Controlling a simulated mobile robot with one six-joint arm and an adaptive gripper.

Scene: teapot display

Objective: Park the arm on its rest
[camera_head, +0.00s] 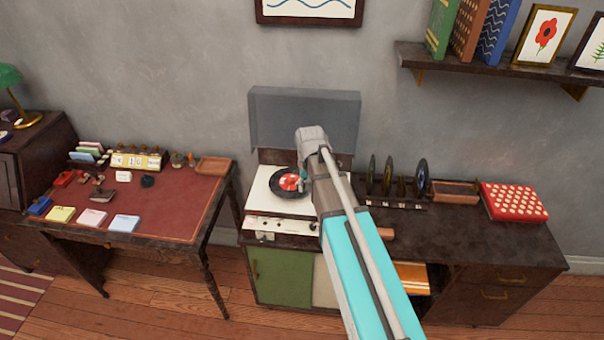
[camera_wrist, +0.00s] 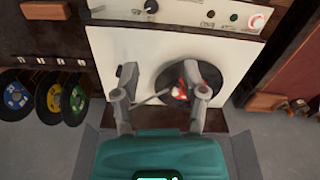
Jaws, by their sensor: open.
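My arm reaches from the lower right up to the record player (camera_head: 262,205) in the head view. My gripper (camera_wrist: 162,84) shows in the wrist view, its two fingers spread apart with nothing held between them. It is over the white deck of the record player, near a black record (camera_wrist: 205,78) with a red and white label. The record also shows in the head view (camera_head: 284,184), beside my arm's end. A thin tonearm (camera_wrist: 158,96) shows between the fingers. My forearm hides part of the player. I cannot make out an arm rest in either view.
The player's raised grey lid (camera_head: 300,118) stands behind my wrist. A rack of upright records (camera_head: 395,190), a wooden tray (camera_head: 455,192) and a red spotted box (camera_head: 514,201) are to the right. A red-topped desk (camera_head: 165,206) is left. A shelf (camera_head: 480,66) hangs upper right.

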